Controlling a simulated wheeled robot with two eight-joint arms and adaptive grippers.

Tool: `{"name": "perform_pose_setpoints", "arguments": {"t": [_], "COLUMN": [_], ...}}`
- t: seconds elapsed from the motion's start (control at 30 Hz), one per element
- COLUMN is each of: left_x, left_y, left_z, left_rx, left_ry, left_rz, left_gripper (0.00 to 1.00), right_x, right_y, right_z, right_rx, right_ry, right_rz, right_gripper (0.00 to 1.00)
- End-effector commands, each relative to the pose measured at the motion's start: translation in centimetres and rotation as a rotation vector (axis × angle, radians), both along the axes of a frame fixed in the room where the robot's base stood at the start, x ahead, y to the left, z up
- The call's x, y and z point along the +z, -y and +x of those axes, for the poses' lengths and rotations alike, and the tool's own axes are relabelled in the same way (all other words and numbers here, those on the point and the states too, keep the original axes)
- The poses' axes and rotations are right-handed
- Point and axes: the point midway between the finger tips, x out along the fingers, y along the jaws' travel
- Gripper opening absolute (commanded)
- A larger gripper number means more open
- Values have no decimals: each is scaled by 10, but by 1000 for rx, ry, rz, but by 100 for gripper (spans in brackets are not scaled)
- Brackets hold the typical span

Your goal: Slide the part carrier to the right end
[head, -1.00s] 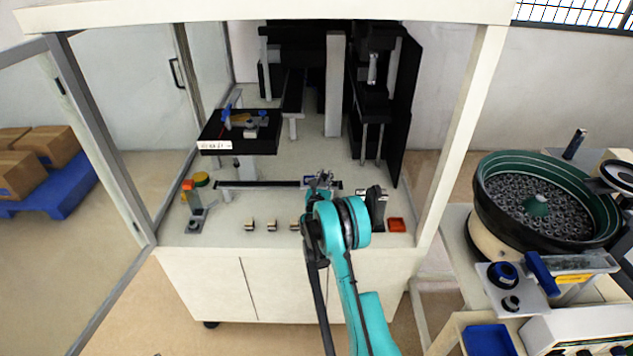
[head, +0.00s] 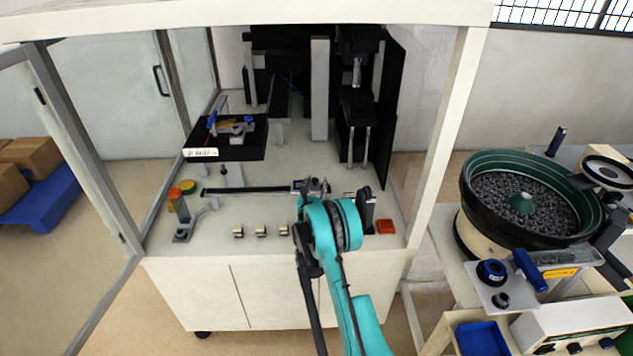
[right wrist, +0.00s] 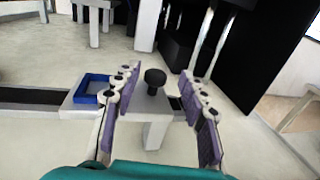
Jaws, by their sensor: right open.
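The part carrier (right wrist: 92,89) is a grey slide with a blue-rimmed tray on its left part and an upright black knob (right wrist: 155,77) on its right part. It sits on a dark rail (right wrist: 30,97) that runs out to the left; a short dark stretch shows right of the knob. In the head view the rail (head: 245,190) runs left from my right gripper (head: 313,187), and the carrier is mostly hidden there. My right gripper (right wrist: 158,95) is open, its purple-padded fingers on either side of the knob with gaps visible. My left gripper is out of view.
A black platform (head: 228,145) stands behind the rail. Several small buttons (head: 261,230) line the front edge, with a red block (head: 386,227) at right. A dark upright post (head: 366,210) stands right of my gripper. The cabinet frame (head: 445,130) bounds the right side.

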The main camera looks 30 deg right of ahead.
Motion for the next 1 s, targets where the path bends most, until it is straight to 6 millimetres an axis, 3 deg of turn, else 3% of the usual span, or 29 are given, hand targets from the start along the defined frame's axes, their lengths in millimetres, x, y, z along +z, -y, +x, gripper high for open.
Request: {"name": "perform_pose_setpoints", "arguments": {"t": [0.2,0.4,1.0], "left_x": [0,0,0], "left_y": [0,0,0], "left_z": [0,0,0], "left_rx": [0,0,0], "left_ry": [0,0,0], "left_rz": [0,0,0], "left_gripper": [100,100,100], "right_x": [0,0,4], "right_y": [-27,-39,-42], "right_z": [-29,-43,-43], "right_rx": [0,-1,6], "right_ry": [0,0,-7], "right_rz": [0,0,-12], "right_gripper": [43,43,43]}}
